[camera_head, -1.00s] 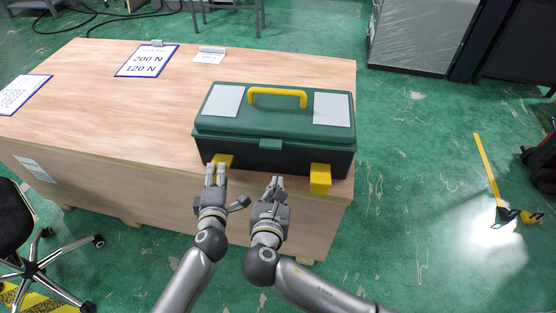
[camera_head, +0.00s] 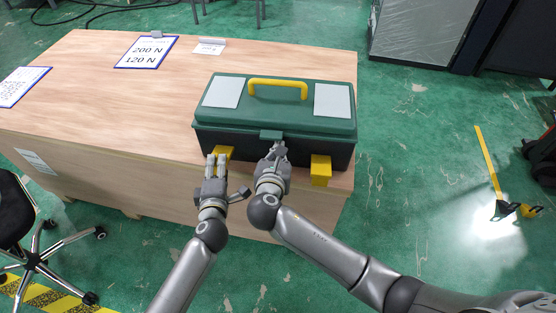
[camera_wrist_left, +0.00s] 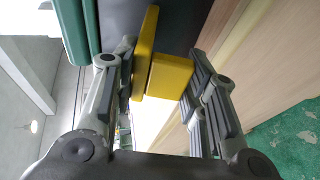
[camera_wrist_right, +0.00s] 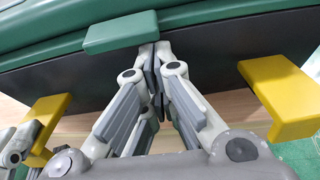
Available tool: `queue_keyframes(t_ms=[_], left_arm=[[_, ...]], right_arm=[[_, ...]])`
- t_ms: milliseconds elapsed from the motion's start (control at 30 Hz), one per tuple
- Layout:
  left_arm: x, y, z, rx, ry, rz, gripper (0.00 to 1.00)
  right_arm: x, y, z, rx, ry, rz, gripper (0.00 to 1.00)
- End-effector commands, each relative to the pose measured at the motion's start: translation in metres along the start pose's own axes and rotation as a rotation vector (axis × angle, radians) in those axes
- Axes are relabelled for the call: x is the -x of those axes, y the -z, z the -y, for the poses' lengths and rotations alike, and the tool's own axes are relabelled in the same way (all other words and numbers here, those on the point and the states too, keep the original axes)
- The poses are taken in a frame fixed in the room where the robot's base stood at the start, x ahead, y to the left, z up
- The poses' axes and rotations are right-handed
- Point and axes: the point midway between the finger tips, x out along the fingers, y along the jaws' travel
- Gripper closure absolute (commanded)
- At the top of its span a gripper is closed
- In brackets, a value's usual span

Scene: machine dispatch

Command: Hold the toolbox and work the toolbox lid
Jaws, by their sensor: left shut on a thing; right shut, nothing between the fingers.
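The toolbox (camera_head: 300,148) has a dark body and a green lid (camera_head: 276,101) with a yellow handle (camera_head: 278,88). It stands near the table's front right corner, and its lid is down. My left gripper (camera_head: 216,160) is shut on the left yellow block (camera_wrist_left: 168,76) at the toolbox's lower front. My right gripper (camera_head: 277,150) is shut and empty, its fingertips just under the green latch tab (camera_wrist_right: 120,33) at the middle of the lid's front edge. Whether they touch the tab I cannot tell. The right yellow block (camera_head: 320,170) is free; it also shows in the right wrist view (camera_wrist_right: 283,95).
The wooden table (camera_head: 110,100) carries a clipboard reading 200 N and 120 N (camera_head: 147,51), a small sign (camera_head: 209,47) and another sheet (camera_head: 22,86) at the left. Its left half is mostly clear. A chair (camera_head: 40,245) stands at the lower left.

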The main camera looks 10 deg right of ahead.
Motion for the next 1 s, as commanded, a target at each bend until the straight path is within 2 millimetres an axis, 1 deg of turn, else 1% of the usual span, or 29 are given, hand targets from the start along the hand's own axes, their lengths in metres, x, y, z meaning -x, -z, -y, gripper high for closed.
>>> queue_keyframes(t_ms=[33, 400, 567, 667, 767, 867, 1000], left_arm=[[0.001, 0.001, 0.006, -0.002, 0.011, -0.003, 1.0], [0.001, 0.001, 0.006, -0.002, 0.011, -0.003, 1.0], [0.001, 0.001, 0.006, -0.002, 0.011, -0.003, 1.0], [0.001, 0.001, 0.006, -0.002, 0.012, -0.003, 1.0], [0.001, 0.001, 0.006, -0.002, 0.012, -0.003, 1.0], [0.001, 0.001, 0.006, -0.002, 0.012, -0.003, 1.0], [0.001, 0.001, 0.006, -0.002, 0.012, -0.003, 1.0]], right_arm=[[0.001, -0.002, 0.0, -0.001, 0.0, 0.001, 1.0], [0.001, -0.003, 0.0, 0.0, 0.0, 0.0, 1.0], [0.002, -0.009, 0.001, -0.005, 0.005, -0.017, 1.0], [0.004, -0.019, 0.001, -0.009, 0.008, -0.045, 1.0], [0.008, -0.034, 0.001, -0.011, 0.006, -0.088, 1.0], [0.014, -0.052, -0.001, -0.007, -0.001, -0.123, 1.0], [0.018, -0.084, -0.001, -0.005, -0.003, -0.125, 1.0]])
